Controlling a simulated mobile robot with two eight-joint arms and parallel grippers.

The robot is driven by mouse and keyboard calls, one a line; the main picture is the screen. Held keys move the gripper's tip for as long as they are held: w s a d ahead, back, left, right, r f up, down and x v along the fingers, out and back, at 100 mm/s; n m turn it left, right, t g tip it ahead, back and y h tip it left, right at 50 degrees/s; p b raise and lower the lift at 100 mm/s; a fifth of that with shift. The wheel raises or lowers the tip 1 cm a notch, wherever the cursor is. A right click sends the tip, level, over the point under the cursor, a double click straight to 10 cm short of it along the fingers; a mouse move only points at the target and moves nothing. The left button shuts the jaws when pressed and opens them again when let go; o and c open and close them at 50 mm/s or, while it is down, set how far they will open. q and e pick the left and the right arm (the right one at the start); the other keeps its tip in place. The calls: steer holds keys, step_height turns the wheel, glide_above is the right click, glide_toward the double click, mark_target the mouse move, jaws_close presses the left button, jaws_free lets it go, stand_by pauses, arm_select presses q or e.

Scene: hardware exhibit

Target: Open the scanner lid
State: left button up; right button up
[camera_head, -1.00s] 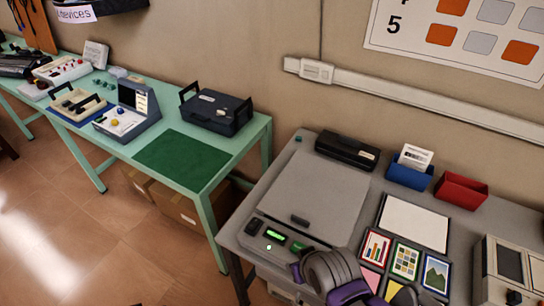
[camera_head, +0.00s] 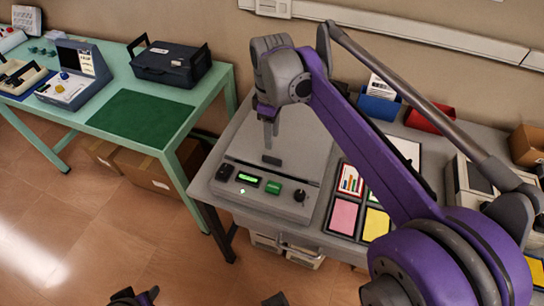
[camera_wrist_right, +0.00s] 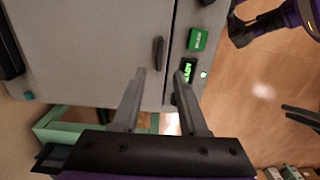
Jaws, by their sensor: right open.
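The grey scanner has a flat lid (camera_head: 300,150) lying shut, with a small dark handle (camera_head: 271,160) near its front edge. A control strip in front holds a lit green display (camera_head: 248,179), a green button (camera_head: 274,188) and a dark knob (camera_head: 300,196). My right gripper (camera_head: 269,143) points down over the lid just behind the handle. In the right wrist view, its fingers (camera_wrist_right: 160,76) are apart and empty, with the handle (camera_wrist_right: 158,53) lined up between and just beyond the tips. Dark parts of my left gripper (camera_head: 135,297) show at the bottom edge, cut off.
Photo cards and coloured sheets (camera_head: 343,215) lie right of the scanner. A blue bin (camera_head: 379,105) and a red bin (camera_head: 428,118) stand behind. The green table (camera_head: 215,85) with a dark case (camera_head: 171,63) is at left. My right arm hides part of the desk.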

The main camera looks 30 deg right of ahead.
mark_target(272, 158)
step_height(272, 158, down, 9)
steer(key=shift+f+b, duration=0.1)
steer(key=shift+b, duration=0.35)
jaws_close()
stand_by(1.2)
